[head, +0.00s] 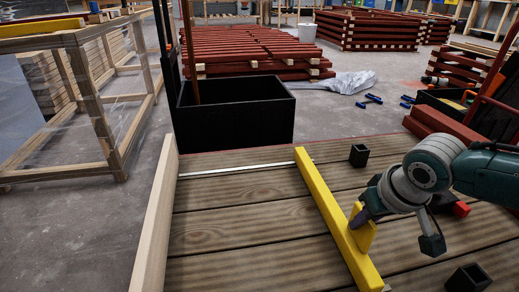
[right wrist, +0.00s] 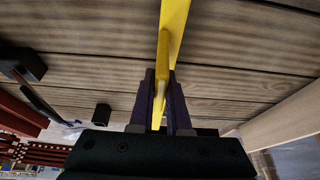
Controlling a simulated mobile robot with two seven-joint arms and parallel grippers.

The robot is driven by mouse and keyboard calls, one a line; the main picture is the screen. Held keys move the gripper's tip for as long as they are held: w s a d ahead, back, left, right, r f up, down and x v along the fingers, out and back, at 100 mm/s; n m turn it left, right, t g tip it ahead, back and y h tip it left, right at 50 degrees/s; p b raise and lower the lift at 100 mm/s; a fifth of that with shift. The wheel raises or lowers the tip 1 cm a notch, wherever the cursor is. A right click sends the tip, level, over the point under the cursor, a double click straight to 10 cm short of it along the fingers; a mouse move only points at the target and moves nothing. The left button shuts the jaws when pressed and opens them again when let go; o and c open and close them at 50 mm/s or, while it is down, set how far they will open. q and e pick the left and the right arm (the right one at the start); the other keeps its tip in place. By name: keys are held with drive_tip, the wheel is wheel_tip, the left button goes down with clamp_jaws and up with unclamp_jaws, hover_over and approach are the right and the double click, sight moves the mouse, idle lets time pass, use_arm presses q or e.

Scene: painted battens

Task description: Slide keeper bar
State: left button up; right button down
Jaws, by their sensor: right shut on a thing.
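The keeper bar is a long yellow bar (head: 318,193) lying on the wooden plank deck, running from the middle of the deck toward the near edge. A yellow upright tab (head: 366,236) stands on its right side. My right gripper (head: 359,217) is at this tab, and in the right wrist view its two dark fingers (right wrist: 160,100) are shut on the yellow tab. The bar also shows in the right wrist view (right wrist: 174,18), beyond the fingers. The fingers hide part of the tab. My left gripper is not in view.
A pale wooden batten (head: 155,220) edges the deck on the left. A thin white strip (head: 235,170) crosses the far deck. Small black square sockets stand right of the bar, one far (head: 358,155), one near (head: 468,279). A black bin (head: 238,112) stands beyond the deck.

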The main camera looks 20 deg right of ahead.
drive_tip(key=shift+s+d+f, duration=0.1)
drive_tip(key=shift+s+d, duration=0.15)
drive_tip(key=shift+d, duration=0.4)
drive_tip(key=shift+s+d, duration=0.2)
drive_tip(key=shift+d, duration=0.4)
drive_tip(key=c, duration=0.9)
unclamp_jaws()
drive_tip(key=shift+d, duration=0.25)
drive_tip(key=shift+a, duration=0.1)
drive_tip(key=p+v, duration=0.9)
drive_tip(key=v, duration=0.1)
